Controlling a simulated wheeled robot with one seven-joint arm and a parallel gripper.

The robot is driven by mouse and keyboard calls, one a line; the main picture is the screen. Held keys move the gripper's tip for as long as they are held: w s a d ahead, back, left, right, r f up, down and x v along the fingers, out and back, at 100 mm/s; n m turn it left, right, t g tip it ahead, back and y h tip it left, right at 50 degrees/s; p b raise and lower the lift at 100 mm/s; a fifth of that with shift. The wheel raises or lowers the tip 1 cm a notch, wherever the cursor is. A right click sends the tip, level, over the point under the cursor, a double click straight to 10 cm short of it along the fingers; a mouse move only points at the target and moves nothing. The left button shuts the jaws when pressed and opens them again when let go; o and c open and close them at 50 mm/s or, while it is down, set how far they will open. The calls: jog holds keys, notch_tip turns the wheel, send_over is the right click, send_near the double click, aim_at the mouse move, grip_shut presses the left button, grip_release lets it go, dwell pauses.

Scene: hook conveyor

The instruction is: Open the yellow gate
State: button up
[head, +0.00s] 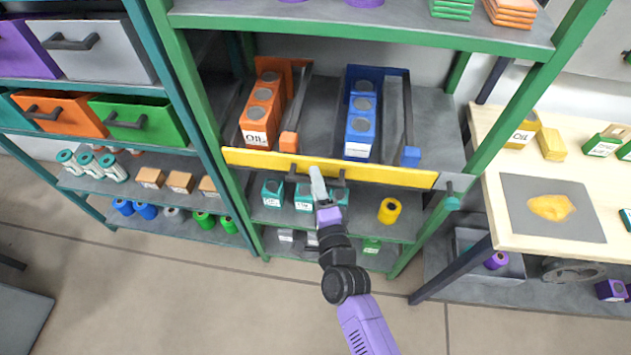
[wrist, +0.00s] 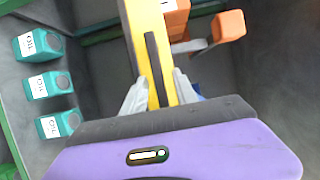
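The yellow gate (head: 390,176) is a long bar lying across the front of the middle shelf, with a grey fitting (head: 455,182) at its right end. It also shows in the wrist view (wrist: 148,22). A dark handle (wrist: 158,70) runs along the gate's face. My gripper (head: 318,180) is in front of the gate's middle, by the handle, and partly hides it. In the wrist view my gripper (wrist: 160,90) has its two fingers apart, one on each side of the handle, with nothing visibly clamped. Whether the fingers touch the gate cannot be told.
Orange oil boxes (head: 256,120) and blue boxes (head: 360,125) stand in lanes behind the gate. Teal oil boxes (head: 272,190) and a yellow can (head: 389,211) sit on the shelf below. A green post (head: 505,120) and a wooden table (head: 485,205) stand to the right.

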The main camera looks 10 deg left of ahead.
jog(key=shift+w, duration=0.2)
grip_shut()
dwell(1.4)
